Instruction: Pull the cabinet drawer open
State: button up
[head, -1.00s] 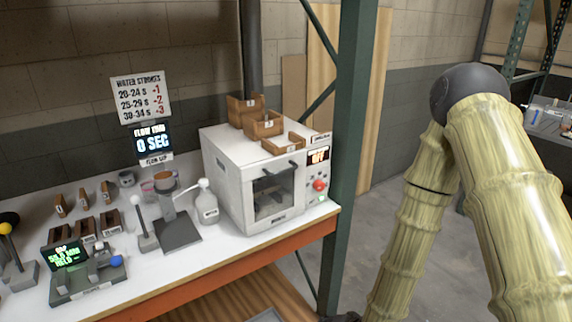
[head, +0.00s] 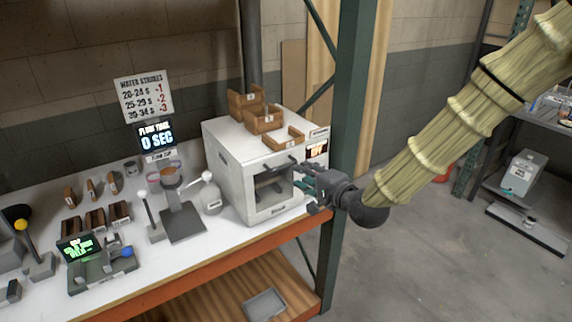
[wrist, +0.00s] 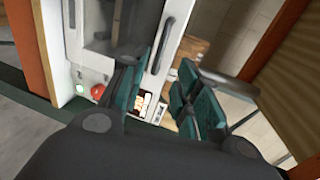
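A white box-shaped cabinet (head: 228,160) with a dark front window stands at the right end of the workbench. A dark bar handle (head: 280,167) runs along the top of its front; the handle also shows in the wrist view (wrist: 164,42). I cannot make out a separate drawer. My gripper (head: 308,188) is at the right of the cabinet's front, fingers pointing toward it. In the wrist view, my gripper (wrist: 158,68) has its teal fingers apart, with the handle seen between the fingertips. I cannot tell whether they touch it.
Several wooden bins (head: 264,121) sit on the cabinet's top. A green upright post (head: 349,120) stands just right of the bench, close to my gripper. A red button (wrist: 98,91) is on the cabinet's control panel. A grey tray (head: 264,304) lies on the lower shelf.

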aim_at(286, 166)
jog(key=p+x, duration=0.3)
jog(key=x, duration=0.6)
jog(key=shift+w+a+f, duration=0.1)
jog(key=shift+w+a, duration=0.05)
jog(key=shift+w, duration=0.1)
grip_shut()
